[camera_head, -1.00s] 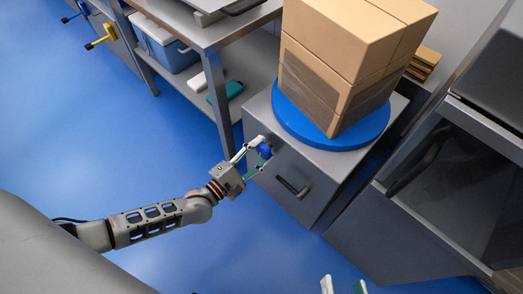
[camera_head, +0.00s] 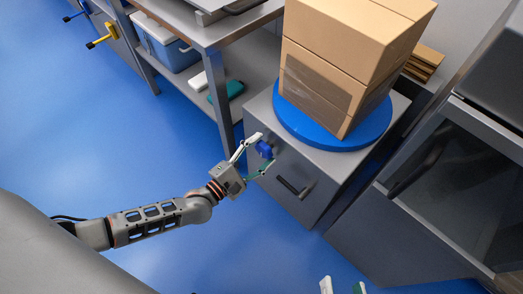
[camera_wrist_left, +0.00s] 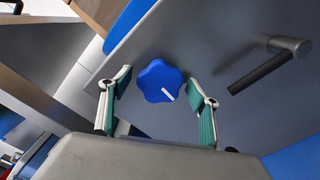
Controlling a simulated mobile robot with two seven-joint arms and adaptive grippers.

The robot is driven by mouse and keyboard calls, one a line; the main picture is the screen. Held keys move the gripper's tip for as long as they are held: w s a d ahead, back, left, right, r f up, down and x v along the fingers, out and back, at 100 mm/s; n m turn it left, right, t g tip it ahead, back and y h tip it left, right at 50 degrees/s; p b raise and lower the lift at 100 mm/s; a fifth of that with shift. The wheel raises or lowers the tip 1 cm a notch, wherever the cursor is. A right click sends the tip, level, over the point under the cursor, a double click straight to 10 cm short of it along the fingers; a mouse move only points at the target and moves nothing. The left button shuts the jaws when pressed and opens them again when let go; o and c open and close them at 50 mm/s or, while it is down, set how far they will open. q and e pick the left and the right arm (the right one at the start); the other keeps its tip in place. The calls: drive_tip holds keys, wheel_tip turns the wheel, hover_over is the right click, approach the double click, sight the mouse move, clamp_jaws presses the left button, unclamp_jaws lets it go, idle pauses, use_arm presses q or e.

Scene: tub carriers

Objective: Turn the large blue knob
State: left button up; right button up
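The large blue knob (camera_head: 265,149) is on the front of a grey cabinet (camera_head: 318,208). In the left wrist view the lobed knob (camera_wrist_left: 159,81) has a white mark pointing to the lower right. My left gripper (camera_head: 256,157) is open, its fingers on either side of the knob. In the left wrist view a gap shows between each finger and the knob, so the left gripper (camera_wrist_left: 158,105) is not closed on it. My right gripper (camera_head: 343,286) shows only its two separated fingertips at the bottom edge, away from the cabinet.
A cardboard box (camera_head: 345,65) stands on a blue turntable (camera_head: 365,130) on top of the cabinet. A dark bar handle (camera_head: 291,187) is beside the knob. A steel shelf table (camera_head: 222,36) is left of the cabinet. Open blue floor (camera_head: 90,140) lies left.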

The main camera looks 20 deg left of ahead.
use_arm(q)
drive_tip(key=shift+s, duration=0.1)
drive_tip(key=v, duration=1.1)
drive_tip(key=shift+s+a, duration=0.15)
drive_tip(key=shift+s, duration=0.25)
idle(0.6)
